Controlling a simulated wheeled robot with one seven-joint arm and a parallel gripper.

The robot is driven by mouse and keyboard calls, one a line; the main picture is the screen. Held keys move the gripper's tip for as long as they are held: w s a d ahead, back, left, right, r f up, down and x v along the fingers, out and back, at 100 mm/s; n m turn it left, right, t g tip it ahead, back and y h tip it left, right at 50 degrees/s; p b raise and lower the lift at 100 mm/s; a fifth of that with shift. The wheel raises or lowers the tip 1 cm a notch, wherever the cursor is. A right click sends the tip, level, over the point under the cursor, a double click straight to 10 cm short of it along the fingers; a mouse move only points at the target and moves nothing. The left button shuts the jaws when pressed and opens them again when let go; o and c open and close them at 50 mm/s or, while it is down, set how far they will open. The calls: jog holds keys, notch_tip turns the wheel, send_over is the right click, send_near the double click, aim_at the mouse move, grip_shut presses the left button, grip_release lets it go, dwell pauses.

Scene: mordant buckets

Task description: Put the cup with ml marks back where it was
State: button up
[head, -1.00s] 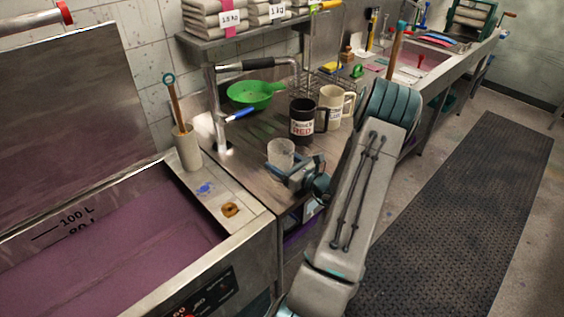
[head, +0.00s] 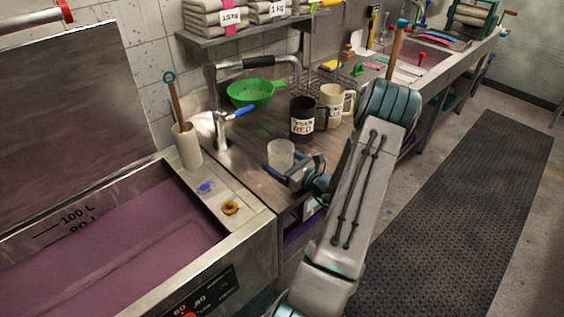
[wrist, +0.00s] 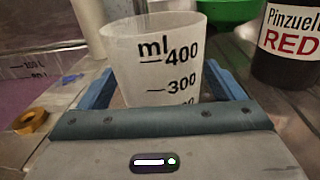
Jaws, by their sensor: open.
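The cup with ml marks (head: 280,155) is a translucent white beaker, upright, and appears to stand on the steel counter near its front edge. In the wrist view the cup (wrist: 152,55) shows black "ml", 400 and 300 marks; its lower part is hidden behind my gripper. My gripper (head: 284,171) is open at the cup, reaching it from the front right. In the wrist view the blue fingers of my gripper (wrist: 156,88) lie on either side of the cup, with a small gap visible at the right.
A dark mug labelled RED (head: 302,120) and a cream mug (head: 335,103) stand behind to the right. A purple vat (head: 110,255) and a brown ring (head: 230,207) lie left.

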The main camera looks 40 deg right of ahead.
jog(key=s+d+b, duration=0.2)
jog(key=s, duration=1)
jog(key=shift+b, duration=0.35)
